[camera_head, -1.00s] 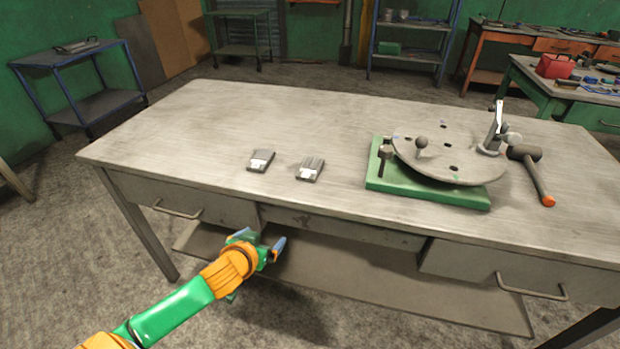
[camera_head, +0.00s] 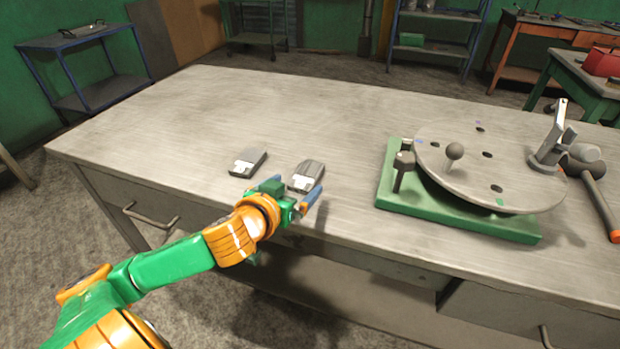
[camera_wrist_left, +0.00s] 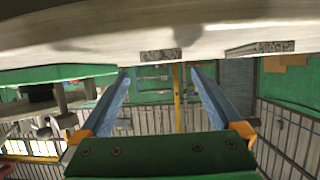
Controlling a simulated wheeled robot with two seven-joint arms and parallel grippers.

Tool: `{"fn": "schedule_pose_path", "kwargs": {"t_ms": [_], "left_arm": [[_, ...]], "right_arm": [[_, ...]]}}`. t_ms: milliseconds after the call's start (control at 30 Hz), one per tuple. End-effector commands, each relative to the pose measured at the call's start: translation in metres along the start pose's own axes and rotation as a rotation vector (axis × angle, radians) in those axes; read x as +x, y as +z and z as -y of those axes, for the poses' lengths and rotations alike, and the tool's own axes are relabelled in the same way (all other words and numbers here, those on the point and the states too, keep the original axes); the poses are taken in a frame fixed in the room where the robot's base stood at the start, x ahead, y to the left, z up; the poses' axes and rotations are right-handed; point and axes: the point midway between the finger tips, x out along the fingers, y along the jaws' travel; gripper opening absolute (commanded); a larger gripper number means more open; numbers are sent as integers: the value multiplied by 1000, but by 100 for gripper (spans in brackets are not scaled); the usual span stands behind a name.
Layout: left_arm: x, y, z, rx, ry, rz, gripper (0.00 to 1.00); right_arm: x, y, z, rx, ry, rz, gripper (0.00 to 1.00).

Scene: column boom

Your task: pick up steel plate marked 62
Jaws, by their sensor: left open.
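Two small grey steel plates with white labels lie near the front edge of the workbench (camera_head: 330,115): a left plate (camera_head: 248,163) and a right plate (camera_head: 307,173). The label marks are too small to read, so I cannot tell which is 62. My left gripper (camera_head: 292,194) is open and empty, just in front of the right plate, with its blue fingers toward it. The left wrist view looks upside down; the right plate (camera_wrist_left: 161,55) lines up between the open fingers (camera_wrist_left: 160,76), and the left plate (camera_wrist_left: 260,48) is off to the side. My right gripper is not in view.
A round plate with holes (camera_head: 485,165) on a green base (camera_head: 455,222) stands to the right on the bench. The bench is bare behind the two plates. Drawer handles (camera_head: 150,215) stick out at the front.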

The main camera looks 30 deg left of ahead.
Motion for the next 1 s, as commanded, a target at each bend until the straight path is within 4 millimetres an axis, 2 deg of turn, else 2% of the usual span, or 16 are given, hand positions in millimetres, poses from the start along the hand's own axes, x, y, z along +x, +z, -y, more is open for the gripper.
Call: {"fn": "schedule_pose_path", "kwargs": {"t_ms": [33, 300, 533, 567, 900, 1000], "left_arm": [[6, 3, 1, 0, -1, -1, 100], [51, -2, 4, -1, -2, 2, 100], [55, -1, 3, 1, -1, 3, 100], [55, -1, 3, 1, -1, 3, 95], [54, -1, 3, 1, -1, 3, 3], [54, -1, 3, 1, -1, 3, 0]], "right_arm": [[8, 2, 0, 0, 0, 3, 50], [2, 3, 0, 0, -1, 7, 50], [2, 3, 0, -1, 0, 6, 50], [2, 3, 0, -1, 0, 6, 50], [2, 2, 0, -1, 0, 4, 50], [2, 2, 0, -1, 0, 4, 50]]}}
